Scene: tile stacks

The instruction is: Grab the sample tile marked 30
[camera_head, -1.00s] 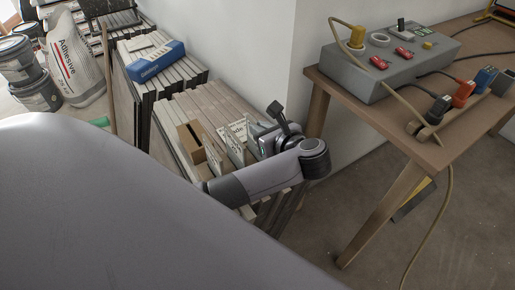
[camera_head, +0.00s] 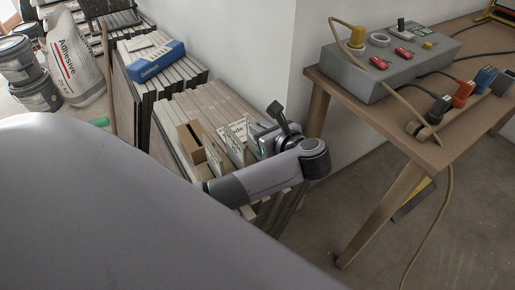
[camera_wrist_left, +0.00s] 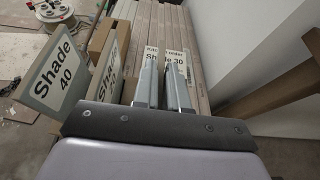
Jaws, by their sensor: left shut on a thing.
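The sample tile marked "Shade 30" (camera_wrist_left: 181,55) stands upright among the tiles in the left wrist view, with smaller lettering above that seems to read "Kitchen order". My left gripper (camera_wrist_left: 164,62) is shut on it, with the fingers covering part of its face and label. In the head view the left gripper (camera_head: 257,139) is at the right end of the tile row, where a label ending in "de" (camera_head: 239,131) shows beside it. Two other labelled sample tiles, both seeming to read "Shade 40" (camera_wrist_left: 58,72) and "Shade 40" (camera_wrist_left: 106,76), stand to the left. My right gripper is not in view.
Long stacked tiles (camera_head: 205,103) lie behind, against the wall. A blue box (camera_head: 157,62) rests on a farther stack. A wooden table (camera_head: 378,115) with a grey switch box (camera_head: 390,65) stands right.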

